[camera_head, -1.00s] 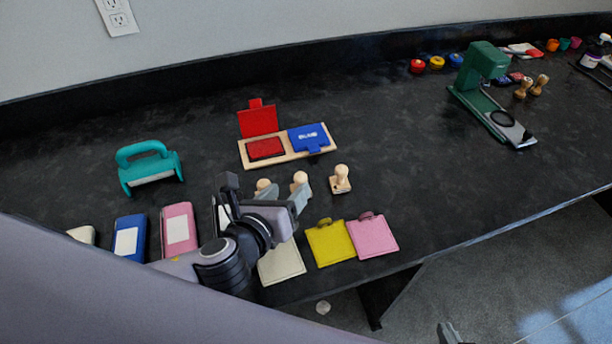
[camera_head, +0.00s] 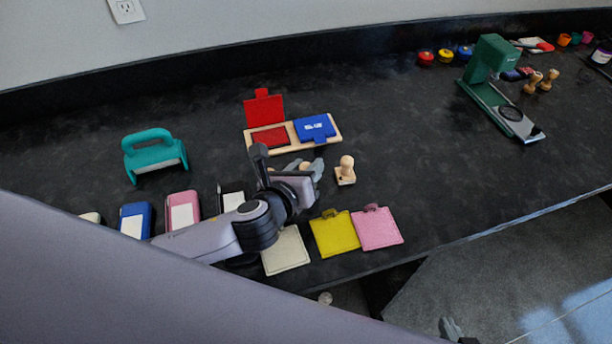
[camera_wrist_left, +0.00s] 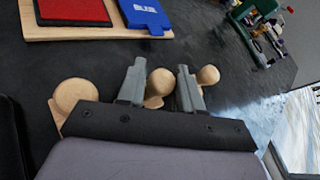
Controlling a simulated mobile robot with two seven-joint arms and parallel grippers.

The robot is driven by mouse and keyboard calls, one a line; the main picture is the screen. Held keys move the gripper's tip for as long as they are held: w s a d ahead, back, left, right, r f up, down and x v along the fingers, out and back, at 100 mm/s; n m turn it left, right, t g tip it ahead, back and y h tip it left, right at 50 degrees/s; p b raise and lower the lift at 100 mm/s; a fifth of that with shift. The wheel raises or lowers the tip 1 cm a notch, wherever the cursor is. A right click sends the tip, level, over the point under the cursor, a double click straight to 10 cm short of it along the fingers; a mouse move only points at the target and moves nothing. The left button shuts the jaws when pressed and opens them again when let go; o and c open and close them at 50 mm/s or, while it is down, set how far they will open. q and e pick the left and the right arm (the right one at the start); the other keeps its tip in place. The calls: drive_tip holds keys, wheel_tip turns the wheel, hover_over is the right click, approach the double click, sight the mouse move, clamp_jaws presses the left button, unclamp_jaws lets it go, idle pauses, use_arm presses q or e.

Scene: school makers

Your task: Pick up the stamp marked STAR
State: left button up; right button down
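Small wooden stamps with round knobs stand in a row on the black counter. The right stamp (camera_head: 346,170) stands clear; it also shows in the left wrist view (camera_wrist_left: 208,76). In the left wrist view, the middle stamp (camera_wrist_left: 159,82) has its knob between the two fingers of my left gripper (camera_wrist_left: 161,84), and another stamp (camera_wrist_left: 76,95) is left of them. My left gripper (camera_head: 306,167) is open, with small gaps beside the knob. No STAR marking is readable; stamp faces are hidden. Part of my right gripper (camera_head: 450,328) shows at the bottom edge, its opening unclear.
Behind the stamps is a wooden tray (camera_head: 335,141) with red and blue ink pads. White (camera_head: 285,250), yellow (camera_head: 335,233) and pink (camera_head: 376,228) tags lie in front. A teal tool (camera_head: 153,155) is at left; a green press (camera_head: 490,85) stands far right.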

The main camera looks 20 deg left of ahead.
use_arm(q)
clamp_jaws()
drive_tip(key=shift+r, duration=0.1)
